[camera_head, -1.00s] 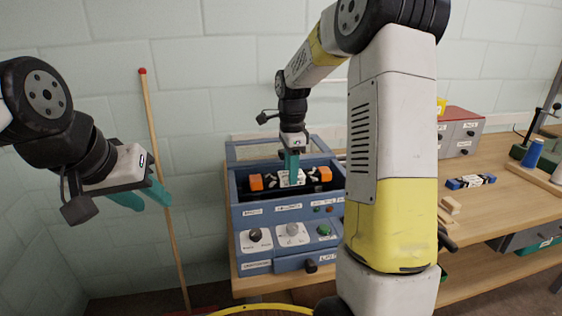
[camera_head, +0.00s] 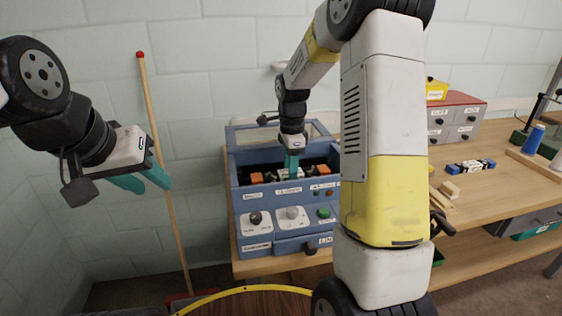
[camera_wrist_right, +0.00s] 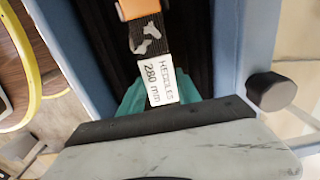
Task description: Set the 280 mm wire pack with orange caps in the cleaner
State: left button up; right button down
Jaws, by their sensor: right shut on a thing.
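The 280 mm wire pack (camera_head: 257,178) has orange caps and sits low inside the blue cleaner (camera_head: 238,202), with its near-side rim partly covering it. In the right wrist view its white label (camera_wrist_right: 159,80) reads "HEDDLES 280 mm", with one orange cap (camera_wrist_right: 138,8) above it. My right gripper (camera_head: 291,173) points down into the cleaner's open basin and is shut on the pack's middle. The gripper and the cleaner's front wall hide part of the pack. My left gripper (camera_head: 147,182) is open and empty in the air, left of the cleaner.
A blue pack (camera_head: 470,166) and a wooden block (camera_head: 450,190) lie on the bench to the right. A grey drawer unit with a red top (camera_head: 455,118) stands behind them. A red-tipped stick (camera_head: 160,160) leans on the wall. My right arm hides the bench middle.

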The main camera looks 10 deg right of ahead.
jog(key=shift+f, duration=0.45)
dwell(0.3)
jog(key=c, duration=0.8)
grip_release()
jog(key=shift+o, duration=0.2)
notch_tip(320, 180, up, 6)
jog(key=shift+r, duration=0.2)
jog(key=shift+s+r, duration=0.1)
jog(key=shift+r, duration=0.6)
jog(key=s+a+r+n+t+y, duration=0.1)
jog(key=s+r+n+t, duration=0.2)
jog(key=s+n, duration=0.6)
jog(key=s+a+r+n+t+y, duration=0.1)
jog(key=s+r+n+t, duration=0.2)
jog(key=s, duration=1.2)
notch_tip(320, 180, up, 4)
jog(key=n, duration=0.6)
jog(key=shift+f, duration=0.15)
